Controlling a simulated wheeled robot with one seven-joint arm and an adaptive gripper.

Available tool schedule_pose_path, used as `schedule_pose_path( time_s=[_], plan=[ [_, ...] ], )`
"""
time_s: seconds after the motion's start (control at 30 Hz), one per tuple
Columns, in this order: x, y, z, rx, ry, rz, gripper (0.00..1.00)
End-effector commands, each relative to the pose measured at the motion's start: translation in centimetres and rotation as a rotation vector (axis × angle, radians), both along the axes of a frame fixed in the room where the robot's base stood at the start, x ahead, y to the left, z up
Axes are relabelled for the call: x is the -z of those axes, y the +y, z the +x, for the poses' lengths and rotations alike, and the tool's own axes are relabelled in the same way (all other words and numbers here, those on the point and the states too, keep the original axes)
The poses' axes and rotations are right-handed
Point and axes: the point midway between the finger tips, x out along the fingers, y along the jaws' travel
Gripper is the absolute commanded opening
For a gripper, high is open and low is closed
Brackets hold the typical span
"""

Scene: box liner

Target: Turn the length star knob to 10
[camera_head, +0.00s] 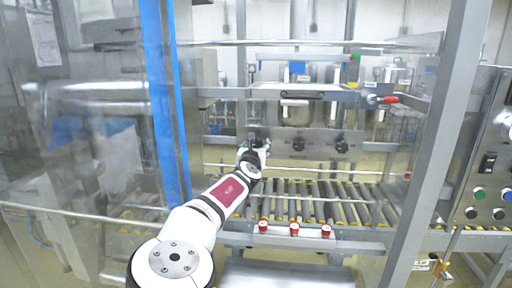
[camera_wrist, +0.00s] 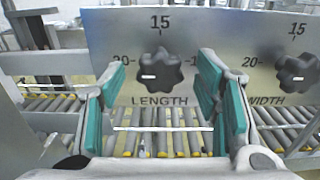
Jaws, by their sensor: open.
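In the wrist view the dark LENGTH star knob (camera_wrist: 160,72) sits on a grey metal panel (camera_wrist: 215,25), between my fingers in the picture. Its scale reads 20 at left and 15 on top; the number at right is partly hidden by my right finger. A short white mark on the knob lies horizontal, left of its centre, towards the 20 side. My gripper (camera_wrist: 158,80) is open, its teal-padded fingers on either side of the knob; I cannot tell how near they are in depth. In the head view my gripper (camera_head: 262,147) is by the panel.
The WIDTH star knob (camera_wrist: 297,73) is to the right on the same panel. A roller conveyor (camera_head: 320,200) runs below. Several red buttons (camera_head: 294,229) line its front rail. A grey post (camera_head: 440,130) stands right, and a blue strip (camera_head: 165,100) stands left of my arm.

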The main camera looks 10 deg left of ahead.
Motion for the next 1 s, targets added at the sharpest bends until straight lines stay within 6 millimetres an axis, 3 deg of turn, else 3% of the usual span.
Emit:
schedule_pose_path(
  time_s=[0.07, 0.2, 0.3, 0.67, 1.0],
  plan=[
    [0.00, 0.00, -0.02, 0.000, 0.000, 0.000, 0.57],
    [0.00, 0.00, -0.03, 0.000, 0.000, 0.000, 0.25],
    [-0.01, 0.00, -0.03, 0.000, 0.000, 0.000, 0.09],
    [0.02, -0.03, 0.00, 0.001, -0.001, 0.046, 0.09],
    [0.10, -0.03, 0.05, 0.000, -0.001, 0.281, 0.09]
  ],
)
